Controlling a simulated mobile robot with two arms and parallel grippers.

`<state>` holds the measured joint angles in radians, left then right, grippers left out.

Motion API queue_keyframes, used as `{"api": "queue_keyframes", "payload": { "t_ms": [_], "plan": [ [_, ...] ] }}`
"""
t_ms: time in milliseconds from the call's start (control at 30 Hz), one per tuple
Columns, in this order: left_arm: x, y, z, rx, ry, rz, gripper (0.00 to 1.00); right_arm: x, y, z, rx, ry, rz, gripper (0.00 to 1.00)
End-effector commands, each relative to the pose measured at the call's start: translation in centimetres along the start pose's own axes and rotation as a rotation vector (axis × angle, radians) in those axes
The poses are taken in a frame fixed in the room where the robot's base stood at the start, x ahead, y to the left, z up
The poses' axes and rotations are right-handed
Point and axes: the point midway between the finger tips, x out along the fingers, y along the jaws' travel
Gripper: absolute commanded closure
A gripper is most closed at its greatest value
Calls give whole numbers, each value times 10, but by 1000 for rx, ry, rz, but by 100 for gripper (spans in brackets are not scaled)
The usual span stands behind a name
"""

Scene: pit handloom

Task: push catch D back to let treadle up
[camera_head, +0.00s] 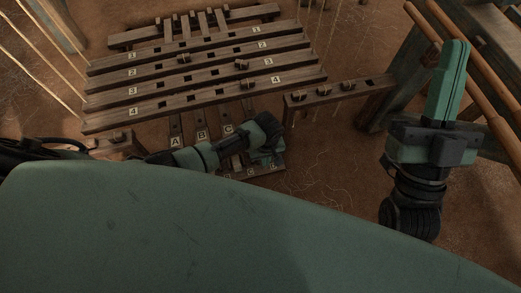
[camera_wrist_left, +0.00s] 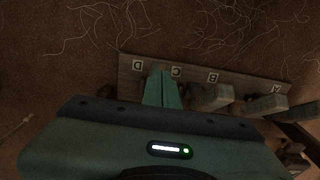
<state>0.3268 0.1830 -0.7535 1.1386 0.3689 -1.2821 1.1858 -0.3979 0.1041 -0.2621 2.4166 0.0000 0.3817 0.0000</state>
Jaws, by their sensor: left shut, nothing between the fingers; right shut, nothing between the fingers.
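In the head view my left gripper (camera_head: 266,157) and arm cover treadle D. Treadles A (camera_head: 176,141), B (camera_head: 201,135) and C (camera_head: 228,129) show. My right gripper (camera_head: 454,52) is shut and empty, pointing up.
Numbered slatted wooden bars (camera_head: 205,73) of the loom lie beyond the treadles. A pegged side beam (camera_head: 335,93) stands to the right of my left gripper. Wooden posts and rods (camera_head: 480,62) stand by my right gripper. Bare earth lies between the arms.

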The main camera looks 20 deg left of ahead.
Motion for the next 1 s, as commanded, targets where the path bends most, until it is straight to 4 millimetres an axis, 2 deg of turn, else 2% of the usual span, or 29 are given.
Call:
{"api": "queue_keyframes", "payload": {
  "t_ms": [467, 1000],
  "plan": [
    [-7, 0, 2, 0, 0, 0, 100, -2, 4, 38, -10, -207, 8, 100],
    [-14, 0, 5, 0, 0, -1, 100, -16, 10, 78, -20, -438, 19, 100]
  ]
}}
